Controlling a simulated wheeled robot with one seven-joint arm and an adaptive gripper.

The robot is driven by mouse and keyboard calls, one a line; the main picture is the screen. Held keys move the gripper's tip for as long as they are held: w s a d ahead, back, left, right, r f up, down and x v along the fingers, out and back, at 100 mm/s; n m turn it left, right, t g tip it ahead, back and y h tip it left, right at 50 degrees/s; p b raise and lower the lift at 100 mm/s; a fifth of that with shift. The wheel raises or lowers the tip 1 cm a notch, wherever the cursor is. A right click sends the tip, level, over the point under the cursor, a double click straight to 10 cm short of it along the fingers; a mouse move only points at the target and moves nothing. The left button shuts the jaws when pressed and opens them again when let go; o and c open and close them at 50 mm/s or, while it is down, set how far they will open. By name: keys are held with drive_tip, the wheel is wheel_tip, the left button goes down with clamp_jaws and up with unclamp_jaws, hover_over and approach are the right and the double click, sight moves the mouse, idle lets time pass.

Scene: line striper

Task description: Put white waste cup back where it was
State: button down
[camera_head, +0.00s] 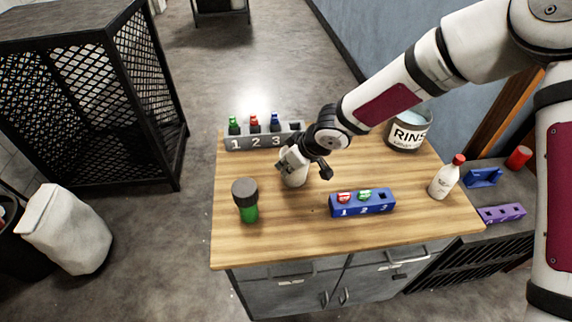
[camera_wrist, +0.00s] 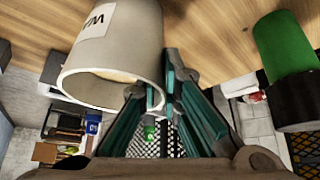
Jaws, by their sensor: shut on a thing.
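The white waste cup (camera_head: 296,179) is at the middle-left of the wooden table, partly hidden by my gripper (camera_head: 291,160). In the wrist view the cup (camera_wrist: 120,45) is large, with dark lettering on its side and its open rim facing the camera. My gripper (camera_wrist: 163,88) is shut on the cup's wall at the rim, with its teal-lined fingers close together there. I cannot tell whether the cup's base touches the table.
A green, dark-capped bottle (camera_head: 246,203) stands left of the cup. A grey numbered rack (camera_head: 262,140) is behind, a blue numbered rack (camera_head: 362,206) at front right. The table's front middle (camera_head: 290,235) is clear.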

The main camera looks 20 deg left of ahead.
drive_tip(key=shift+f, duration=0.1)
drive_tip(key=c, duration=1.8)
unclamp_jaws()
drive_tip(key=v, duration=1.2)
drive_tip(key=shift+d, duration=0.1)
